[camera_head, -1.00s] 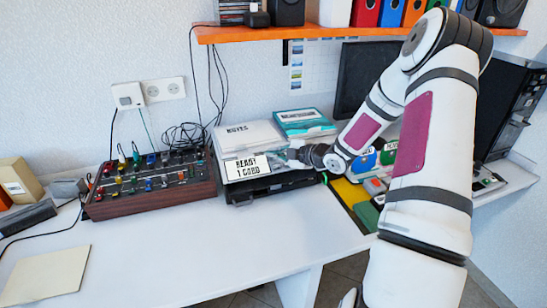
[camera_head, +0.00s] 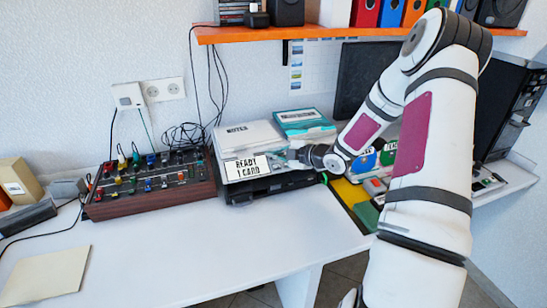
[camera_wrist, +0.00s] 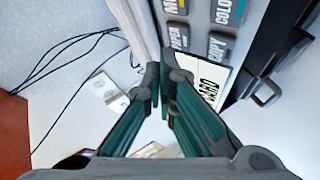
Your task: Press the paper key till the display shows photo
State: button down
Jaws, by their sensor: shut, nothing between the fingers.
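The printer (camera_head: 250,140) stands on the desk below the shelf. Its white display (camera_head: 247,168) reads "READY 1 CARD"; part of it also shows in the wrist view (camera_wrist: 205,85). In the wrist view the grey paper key (camera_wrist: 179,37) is on the printer's panel, beside the copy key (camera_wrist: 218,47) and below a key whose label is cut off. My gripper (camera_wrist: 162,72) is shut and empty, its fingertips close to the paper key's near end. I cannot tell whether they touch it. In the head view my gripper (camera_head: 296,155) is at the printer's right side.
A mixer box (camera_head: 150,185) with knobs and cables stands left of the printer. A teal box (camera_head: 303,120) is behind it to the right. Colourful items lie under my arm at right.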

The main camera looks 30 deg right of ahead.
jog(key=shift+w+f, duration=0.2)
jog(key=shift+f, duration=0.15)
jog(key=shift+w+d+f+b, duration=0.1)
jog(key=shift+w+f+b, duration=0.1)
jog(key=shift+f+b, duration=0.2)
dwell(0.7)
jog(key=shift+r, duration=0.15)
jog(key=shift+s+r+p, duration=0.4)
jog(key=shift+r+p, duration=0.2)
jog(key=shift+r, duration=0.05)
jog(key=r+p, duration=0.1)
jog(key=s+r+p, duration=0.1)
jog(key=r, duration=0.1)
jog(key=s+a+r+p, duration=0.1)
jog(key=shift+s+r+p, duration=0.15)
jog(key=shift+r+p, duration=0.05)
jog(key=shift+p, duration=0.2)
dwell(0.9)
